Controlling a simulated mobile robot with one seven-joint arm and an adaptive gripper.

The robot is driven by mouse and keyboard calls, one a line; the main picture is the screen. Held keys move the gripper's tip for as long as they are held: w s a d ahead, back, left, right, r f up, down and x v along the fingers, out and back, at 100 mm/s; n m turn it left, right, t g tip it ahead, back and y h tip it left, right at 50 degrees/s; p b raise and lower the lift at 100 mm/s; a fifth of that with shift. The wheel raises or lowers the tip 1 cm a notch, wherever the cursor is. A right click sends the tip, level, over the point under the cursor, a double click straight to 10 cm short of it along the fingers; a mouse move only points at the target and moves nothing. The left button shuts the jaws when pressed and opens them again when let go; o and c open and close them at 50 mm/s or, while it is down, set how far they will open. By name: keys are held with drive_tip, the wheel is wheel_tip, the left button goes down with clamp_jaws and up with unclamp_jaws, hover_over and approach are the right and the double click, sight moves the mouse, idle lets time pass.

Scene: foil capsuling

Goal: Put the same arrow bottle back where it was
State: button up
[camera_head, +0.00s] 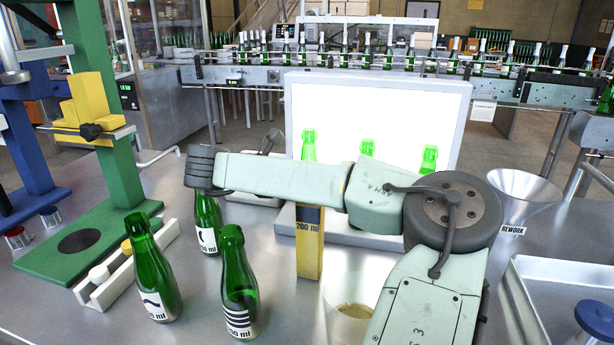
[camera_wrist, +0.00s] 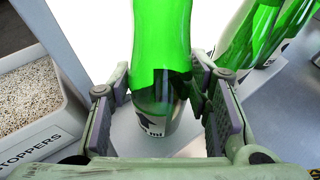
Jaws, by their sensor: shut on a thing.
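A green glass bottle (camera_wrist: 160,45) stands upright between my jaws in the wrist view. Its label (camera_wrist: 152,122) shows part of a dark pointed mark and "ml". My gripper (camera_wrist: 165,95) is shut on it, one finger on each side. A white surface (camera_wrist: 190,145) lies below the bottle's base; I cannot tell whether they touch. In the head view my arm hides the gripper, and a green bottle neck (camera_head: 308,145), probably the held one, shows above the arm before the bright panel (camera_head: 420,110). Two other bottle necks (camera_head: 367,148) (camera_head: 430,158) stand to its right.
Three labelled bottles stand front left: crescent (camera_head: 207,240), wave (camera_head: 150,255) and stripes (camera_head: 235,265). A yellow post (camera_head: 310,260) stands beneath my arm. The stoppers bin (camera_wrist: 45,140) is left of my gripper. More green bottles (camera_wrist: 240,45) stand close on its right.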

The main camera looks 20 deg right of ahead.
drive_tip(key=shift+f, duration=0.45)
drive_tip(key=shift+f+b, duration=0.15)
drive_tip(key=shift+b, duration=0.15)
drive_tip(key=o, duration=1.5)
drive_tip(key=shift+c, duration=0.2)
drive_tip(key=shift+r, duration=0.2)
drive_tip(key=shift+a, duration=0.25)
drive_tip(key=p+v, duration=0.4)
drive_tip(key=v, duration=0.7)
drive_tip(key=shift+s+a, duration=0.15)
drive_tip(key=shift+a, duration=0.05)
drive_tip(key=shift+r, duration=0.15)
